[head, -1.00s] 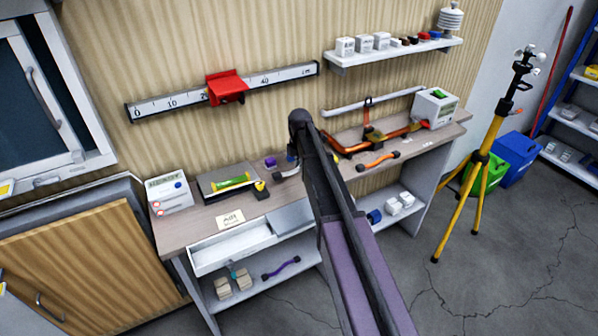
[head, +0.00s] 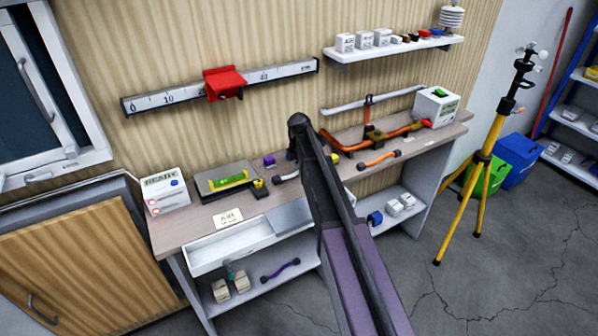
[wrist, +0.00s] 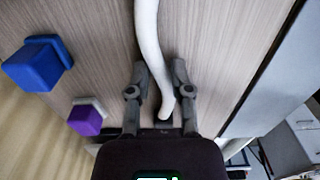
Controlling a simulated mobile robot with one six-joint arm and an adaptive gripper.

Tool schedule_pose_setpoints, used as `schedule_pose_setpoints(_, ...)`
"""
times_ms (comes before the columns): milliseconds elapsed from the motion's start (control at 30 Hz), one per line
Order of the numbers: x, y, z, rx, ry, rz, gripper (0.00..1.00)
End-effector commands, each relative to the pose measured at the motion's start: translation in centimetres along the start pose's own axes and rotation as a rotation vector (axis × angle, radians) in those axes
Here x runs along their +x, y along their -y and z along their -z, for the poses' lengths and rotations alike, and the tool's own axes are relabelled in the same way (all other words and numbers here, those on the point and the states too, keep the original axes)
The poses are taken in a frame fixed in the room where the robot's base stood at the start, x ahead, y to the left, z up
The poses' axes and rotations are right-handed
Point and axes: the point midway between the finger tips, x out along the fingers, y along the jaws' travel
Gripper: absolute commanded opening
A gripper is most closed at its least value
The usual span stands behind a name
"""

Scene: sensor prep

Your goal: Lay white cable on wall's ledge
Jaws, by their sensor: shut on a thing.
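The white cable (wrist: 147,30) runs lengthwise over the wood-grain tabletop in the wrist view, its near end between my fingers. My gripper (wrist: 159,66) is shut on it, with a finger on each side. In the head view my arm hides the gripper; a short pale piece of cable (head: 288,178) shows just left of the arm, low at the bench top. On the wall, a white shelf (head: 345,58) holds several small white boxes, and a slim white ledge-like bar (head: 350,105) runs lower down. Both look apart from the gripper.
A blue block (wrist: 32,68) and a purple block (wrist: 85,120) are left of the gripper. The bench (head: 185,232) also bears a READY box (head: 165,194), a level (head: 232,178), an orange cable (head: 380,161) and red-orange pipework (head: 345,147). A ruler rail (head: 285,74) crosses the wall.

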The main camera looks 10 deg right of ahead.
Motion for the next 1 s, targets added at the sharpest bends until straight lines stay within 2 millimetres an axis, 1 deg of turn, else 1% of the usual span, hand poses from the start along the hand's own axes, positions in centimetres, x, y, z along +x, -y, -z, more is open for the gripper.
schedule_pose_setpoints(133,-0.03,-0.02,0.05,0.000,0.000,0.000,0.00)
schedule_pose_setpoints(300,0.39,-0.02,0.05,0.000,0.000,0.000,0.00)
schedule_pose_setpoints(333,0.30,-0.02,0.05,0.000,0.000,0.000,0.33)
schedule_pose_setpoints(367,0.26,-0.02,0.04,0.000,0.000,0.000,0.42)
schedule_pose_setpoints(400,0.25,-0.02,0.04,0.000,0.000,0.000,0.54)
schedule_pose_setpoints(433,0.25,-0.02,0.04,0.000,0.000,0.000,0.62)
schedule_pose_setpoints(800,0.23,-0.01,0.04,0.000,0.000,0.000,0.62)
schedule_pose_setpoints(1000,-0.19,-0.02,0.04,0.000,0.000,0.000,0.62)
